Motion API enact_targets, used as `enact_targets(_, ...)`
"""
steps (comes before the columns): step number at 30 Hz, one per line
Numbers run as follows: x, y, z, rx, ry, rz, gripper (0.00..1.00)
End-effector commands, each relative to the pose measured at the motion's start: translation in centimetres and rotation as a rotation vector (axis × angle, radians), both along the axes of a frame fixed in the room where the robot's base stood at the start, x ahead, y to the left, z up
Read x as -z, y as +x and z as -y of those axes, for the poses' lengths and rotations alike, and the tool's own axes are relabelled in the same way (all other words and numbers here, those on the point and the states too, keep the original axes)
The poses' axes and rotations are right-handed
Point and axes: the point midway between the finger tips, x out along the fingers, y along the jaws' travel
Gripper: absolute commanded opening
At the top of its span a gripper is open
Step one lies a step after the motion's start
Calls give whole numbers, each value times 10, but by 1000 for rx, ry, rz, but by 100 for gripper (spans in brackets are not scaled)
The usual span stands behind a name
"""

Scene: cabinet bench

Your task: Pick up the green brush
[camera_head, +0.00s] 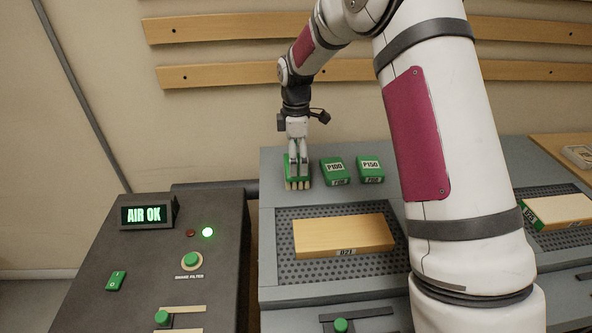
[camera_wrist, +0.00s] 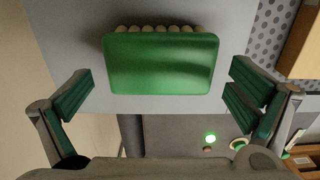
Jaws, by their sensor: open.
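The green brush (camera_head: 297,183) stands at the left of the grey shelf behind the perforated bed, its pale bristles showing along its lower edge. In the wrist view its smooth green back (camera_wrist: 160,64) fills the upper middle, with a row of bristle tufts along the top edge. My gripper (camera_head: 297,172) is directly over the brush in the head view and partly hides it. In the wrist view my gripper (camera_wrist: 160,92) is open, one finger to the left and one to the right of the brush, with gaps on both sides.
Two green blocks, labelled P100 (camera_head: 335,170) and P150 (camera_head: 370,169), stand right of the brush. A wooden board (camera_head: 343,235) lies on the perforated bed (camera_head: 285,222) in front. A control panel with an AIR OK display (camera_head: 147,214) is at left.

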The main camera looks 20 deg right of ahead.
Motion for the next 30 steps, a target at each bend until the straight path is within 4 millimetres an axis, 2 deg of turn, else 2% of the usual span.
enact_targets(1, 9, -1, 0, -1, 0, -4, 100)
enact_targets(6, 27, -1, -1, -1, 0, -2, 100)
enact_targets(14, 31, 0, 0, -1, 0, -1, 100)
enact_targets(15, 31, 0, 0, 0, 0, -1, 98)
enact_targets(20, 30, 0, 0, 0, 0, -1, 61)
enact_targets(22, 30, 0, 0, 0, 0, -1, 59)
enact_targets(23, 30, 0, 0, 0, 0, 0, 54)
enact_targets(30, 29, 0, 0, 0, 1, 0, 54)
